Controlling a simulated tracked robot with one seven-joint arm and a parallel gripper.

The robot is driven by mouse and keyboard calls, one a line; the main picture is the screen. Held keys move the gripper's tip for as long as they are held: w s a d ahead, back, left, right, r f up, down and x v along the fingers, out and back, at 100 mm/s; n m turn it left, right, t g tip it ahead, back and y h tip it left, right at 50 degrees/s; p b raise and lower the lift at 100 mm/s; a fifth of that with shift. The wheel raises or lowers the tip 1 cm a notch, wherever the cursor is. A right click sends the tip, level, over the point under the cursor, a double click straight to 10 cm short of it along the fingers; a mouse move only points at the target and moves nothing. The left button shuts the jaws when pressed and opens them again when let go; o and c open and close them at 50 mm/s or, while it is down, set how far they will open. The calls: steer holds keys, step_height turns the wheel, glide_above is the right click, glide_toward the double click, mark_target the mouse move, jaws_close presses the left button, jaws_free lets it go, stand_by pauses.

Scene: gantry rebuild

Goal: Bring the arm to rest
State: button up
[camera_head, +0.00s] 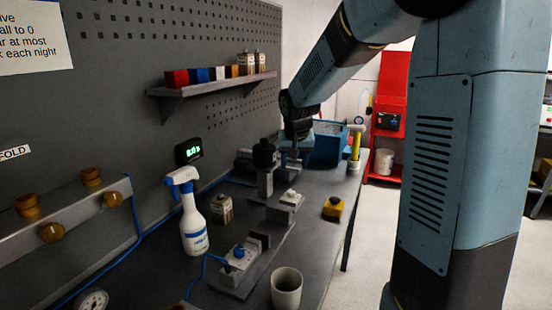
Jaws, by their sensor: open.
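My arm comes in from the upper right and reaches out over the dark workbench (330,215). My gripper (292,157) points down at the arm's far end, above the back half of the bench and near a blue bin (328,148). It is open. It is small and dark in the picture, and I see nothing held in it.
A spray bottle (193,222), a cup (286,288), a grey fixture (240,268) and a yellow block (333,207) stand on the bench. A shelf (215,85) juts from the pegboard at left. A red cabinet (390,110) stands behind. Floor shows right of the bench.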

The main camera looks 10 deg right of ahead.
steer(key=s+d+r+n, duration=0.1)
steer(key=s+r, duration=0.3)
steer(key=s, duration=1.1)
steer(key=s+d+r+n+t, duration=0.1)
steer(key=s+r, duration=0.2)
steer(key=s, duration=1.3)
steer(key=shift+d+r+y, duration=0.35)
steer(key=shift+r+y, duration=0.05)
